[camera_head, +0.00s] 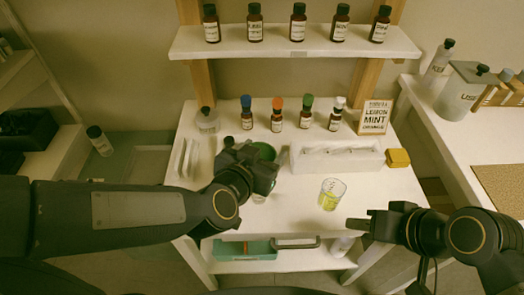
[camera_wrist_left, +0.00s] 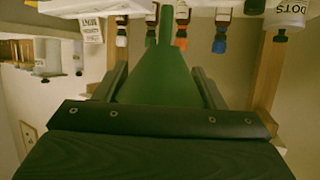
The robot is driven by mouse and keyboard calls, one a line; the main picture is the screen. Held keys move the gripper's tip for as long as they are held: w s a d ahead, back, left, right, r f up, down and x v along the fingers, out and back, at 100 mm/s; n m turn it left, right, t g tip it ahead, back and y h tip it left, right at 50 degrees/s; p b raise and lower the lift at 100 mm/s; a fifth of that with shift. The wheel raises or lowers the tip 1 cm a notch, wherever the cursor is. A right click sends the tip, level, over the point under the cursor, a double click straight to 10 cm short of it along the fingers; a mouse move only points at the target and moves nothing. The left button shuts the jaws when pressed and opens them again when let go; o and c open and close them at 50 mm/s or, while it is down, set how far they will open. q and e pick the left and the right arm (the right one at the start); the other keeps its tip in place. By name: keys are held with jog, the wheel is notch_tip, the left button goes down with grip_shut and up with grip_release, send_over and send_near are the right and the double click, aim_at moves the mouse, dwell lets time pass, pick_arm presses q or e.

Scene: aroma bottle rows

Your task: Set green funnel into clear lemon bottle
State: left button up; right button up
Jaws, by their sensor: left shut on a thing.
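My left gripper (camera_head: 258,164) is shut on the green funnel (camera_head: 266,151) and holds it above the table. In the left wrist view the funnel (camera_wrist_left: 155,75) fills the middle, with its narrow spout pointing up in the picture. A clear container (camera_head: 259,196) shows partly just below the left gripper; the arm and gripper hide most of it, and I cannot read a label on it. My right gripper (camera_head: 360,226) is empty at the table's front right; I cannot tell how far apart its fingers are.
A beaker with yellow-green liquid (camera_head: 331,195) stands right of the left gripper. Behind are a white tray (camera_head: 335,160), a yellow block (camera_head: 398,158), a recipe sign (camera_head: 375,117), a clear jar (camera_head: 207,120) and several brown bottles with coloured caps (camera_head: 277,118). More brown bottles stand on the shelf (camera_head: 300,53).

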pick_arm(q)
jog(key=shift+p, duration=0.35)
dwell(0.7)
jog(key=shift+f+b, duration=2.15)
jog(key=shift+f, duration=0.35)
jog(key=o, duration=1)
jog(key=shift+o, duration=0.2)
jog(key=shift+r, duration=0.1)
jog(key=p+v, duration=0.3)
jog(key=v, duration=0.4)
jog(key=shift+s+p, duration=0.3)
jog(key=shift+s, duration=0.05)
jog(key=shift+a+r, duration=0.1)
jog(key=shift+r, duration=0.05)
